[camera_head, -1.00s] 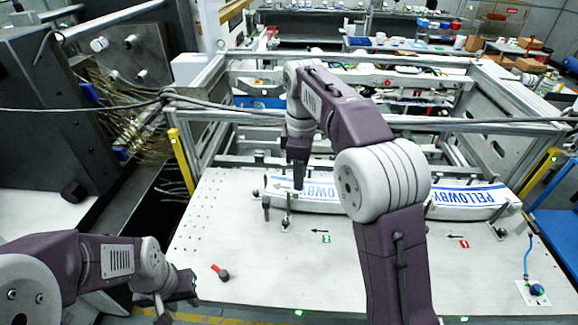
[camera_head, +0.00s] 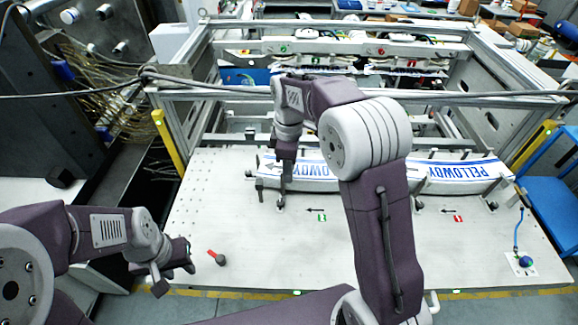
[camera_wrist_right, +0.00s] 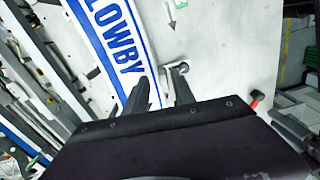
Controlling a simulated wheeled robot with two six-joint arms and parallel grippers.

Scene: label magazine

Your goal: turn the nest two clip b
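The nest two label strip (camera_head: 310,172), white with blue PELLOWBY lettering, lies at the left of the panel beside a green marker (camera_head: 321,217). A small metal clip with an upright dark lever (camera_head: 281,204) stands at its near edge; which letter it bears cannot be read. My right gripper (camera_head: 286,180) points down right at this clip. In the right wrist view its two fingers (camera_wrist_right: 163,92) are apart, and the clip's foot (camera_wrist_right: 180,68) shows just beyond the right finger. The gripper hides most of the lever.
Another dark clip post (camera_head: 260,190) stands at the strip's left end. A second label strip (camera_head: 460,172) lies right, by a red marker (camera_head: 458,218). The front middle is clear.

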